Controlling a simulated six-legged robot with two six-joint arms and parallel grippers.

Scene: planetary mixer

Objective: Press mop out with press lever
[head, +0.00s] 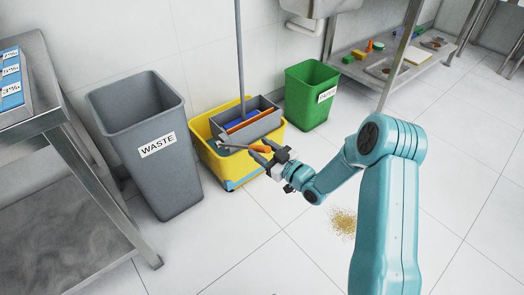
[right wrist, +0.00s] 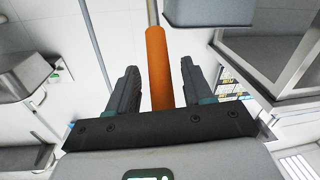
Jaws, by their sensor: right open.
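The yellow mop bucket (head: 212,164) stands on the floor with a grey wringer (head: 262,124) on top. The mop's grey pole (head: 240,50) rises from the wringer; its lower end is hidden inside. The press lever's orange grip (head: 260,148) points right from the wringer's front on a grey rod. My right gripper (head: 263,151) is open at this grip. In the right wrist view the orange grip (right wrist: 158,58) lies between the spread fingers of the gripper (right wrist: 160,85), with gaps on both sides. My left gripper is out of view.
A grey waste bin (head: 150,175) stands left of the bucket, a green bin (head: 308,100) behind right. A metal table (head: 50,115) is at the left edge. Brown crumbs (head: 343,222) lie on the floor. A low shelf (head: 400,72) with small items is at the back right.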

